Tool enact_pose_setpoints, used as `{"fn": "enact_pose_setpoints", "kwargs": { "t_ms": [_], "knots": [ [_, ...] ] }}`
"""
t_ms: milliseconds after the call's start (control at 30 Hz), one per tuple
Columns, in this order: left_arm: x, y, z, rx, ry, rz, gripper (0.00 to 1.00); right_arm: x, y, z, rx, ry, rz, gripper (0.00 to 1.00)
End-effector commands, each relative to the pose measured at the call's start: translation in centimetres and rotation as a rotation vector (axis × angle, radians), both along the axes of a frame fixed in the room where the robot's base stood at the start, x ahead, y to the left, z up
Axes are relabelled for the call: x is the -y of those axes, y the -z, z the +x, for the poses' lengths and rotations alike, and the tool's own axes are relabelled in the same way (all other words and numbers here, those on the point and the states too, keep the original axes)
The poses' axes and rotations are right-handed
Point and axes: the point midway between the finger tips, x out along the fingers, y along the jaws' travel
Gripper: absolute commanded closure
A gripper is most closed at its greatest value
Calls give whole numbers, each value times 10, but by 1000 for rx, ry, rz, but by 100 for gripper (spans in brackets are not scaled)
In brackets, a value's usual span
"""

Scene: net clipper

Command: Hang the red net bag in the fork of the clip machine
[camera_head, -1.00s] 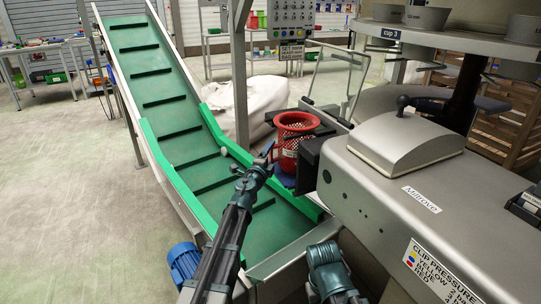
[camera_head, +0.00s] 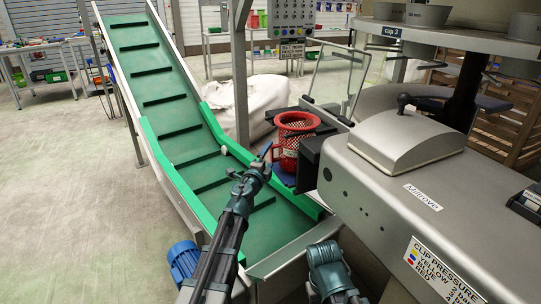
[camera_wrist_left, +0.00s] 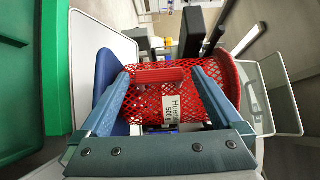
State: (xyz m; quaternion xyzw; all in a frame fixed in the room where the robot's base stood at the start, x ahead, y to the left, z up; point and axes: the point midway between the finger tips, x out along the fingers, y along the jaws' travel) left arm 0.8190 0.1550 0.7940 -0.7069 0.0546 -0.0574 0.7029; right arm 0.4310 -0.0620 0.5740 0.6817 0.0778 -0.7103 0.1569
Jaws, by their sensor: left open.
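The red net bag (camera_head: 290,150), with an open round rim, stands upright beside the clip machine (camera_head: 420,190), between its dark bars (camera_head: 325,130). I cannot tell if these bars bear it. In the left wrist view, the red mesh (camera_wrist_left: 150,100) with a white label fills the space beyond the fingers, and a solid red strip shows on its near side. My left gripper (camera_head: 266,158) is just left of the bag; in the wrist view it is open (camera_wrist_left: 163,95), one finger on each side of the strip. My right arm's end (camera_head: 328,268) is low, its fingers not clear.
A green cleated conveyor (camera_head: 165,95) slopes up to the left behind my left arm. A blue surface (camera_head: 284,175) lies under the bag. A metal post (camera_head: 240,90) and clear guard panel (camera_head: 338,75) stand behind. A blue motor (camera_head: 184,260) is at lower left.

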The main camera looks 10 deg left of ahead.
Motion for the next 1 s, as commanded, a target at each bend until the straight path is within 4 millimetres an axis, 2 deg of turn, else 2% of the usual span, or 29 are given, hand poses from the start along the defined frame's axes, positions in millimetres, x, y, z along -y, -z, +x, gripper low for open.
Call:
{"fn": "enact_pose_setpoints", "kwargs": {
  "t_ms": [33, 300, 500, 633, 1000],
  "knots": [
    [-2, 0, -14, 0, -1, 0, 0, 0, 0, 0, 0, 0, 0, 50],
    [-11, 1, -73, 0, -1, 0, 0, 0, 0, 0, 0, 0, 0, 50],
    [-16, 1, -105, 0, 0, 0, 0, 0, 1, 0, 0, 0, 0, 50],
    [-17, 1, -111, 0, 0, 0, 0, 0, 1, 0, 0, 0, 0, 50],
    [-17, 1, -110, 0, 0, 0, 0, 0, 1, 0, 0, 0, 0, 50]
  ]
}}
